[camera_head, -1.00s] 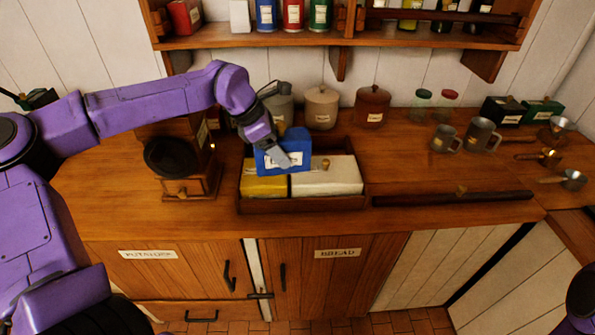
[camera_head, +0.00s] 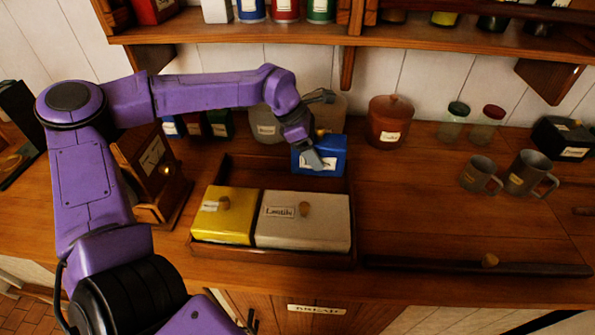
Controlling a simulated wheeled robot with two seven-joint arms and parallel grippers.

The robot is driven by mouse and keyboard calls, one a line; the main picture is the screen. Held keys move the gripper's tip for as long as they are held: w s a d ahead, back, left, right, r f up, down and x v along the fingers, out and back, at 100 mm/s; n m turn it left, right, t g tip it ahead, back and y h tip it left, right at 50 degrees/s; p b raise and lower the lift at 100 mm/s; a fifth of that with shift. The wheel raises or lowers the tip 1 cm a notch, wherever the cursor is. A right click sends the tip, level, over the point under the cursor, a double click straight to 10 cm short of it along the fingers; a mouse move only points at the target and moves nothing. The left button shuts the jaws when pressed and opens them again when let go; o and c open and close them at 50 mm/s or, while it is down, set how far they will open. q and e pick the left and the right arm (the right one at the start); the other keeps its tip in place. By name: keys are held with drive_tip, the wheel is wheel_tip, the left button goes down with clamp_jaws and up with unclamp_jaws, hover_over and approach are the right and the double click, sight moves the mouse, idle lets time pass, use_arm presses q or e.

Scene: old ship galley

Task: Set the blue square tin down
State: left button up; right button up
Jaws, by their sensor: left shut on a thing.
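The blue square tin (camera_head: 334,154) has a pale label on its front. My left gripper (camera_head: 314,158) is shut on it from the left and above, covering part of its front. The tin is at the back right corner of a wooden tray (camera_head: 300,257); I cannot tell whether it touches the tray floor. In the front of the tray sit a yellow tin (camera_head: 222,222) and a wide cream tin labelled Lentils (camera_head: 325,232), each with a knob on top. My right gripper is not in view.
A wooden box-like grinder (camera_head: 150,165) stands left of the tray. Behind are a grey canister (camera_head: 265,125), a partly hidden cream canister and a brown canister (camera_head: 388,128). A dark rod (camera_head: 450,265) lies right of the tray. Mugs (camera_head: 480,172) stand farther right. The tray's back left is bare.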

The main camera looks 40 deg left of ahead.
sight(309, 167)
use_arm(q)
drive_tip(key=f, duration=0.1)
drive_tip(key=s+f+p, duration=0.1)
drive_tip(key=s+f, duration=0.1)
drive_tip(key=f, duration=0.1)
drive_tip(key=shift+a+f, duration=0.1)
drive_tip(key=shift+a, duration=0.05)
drive_tip(key=f, duration=0.2)
drive_tip(key=w+f+p, duration=0.1)
drive_tip(key=f, duration=0.1)
drive_tip(key=shift+f, duration=0.35)
drive_tip(key=shift+s, duration=0.25)
drive_tip(key=o, duration=1.3)
drive_tip(key=shift+w, duration=0.1)
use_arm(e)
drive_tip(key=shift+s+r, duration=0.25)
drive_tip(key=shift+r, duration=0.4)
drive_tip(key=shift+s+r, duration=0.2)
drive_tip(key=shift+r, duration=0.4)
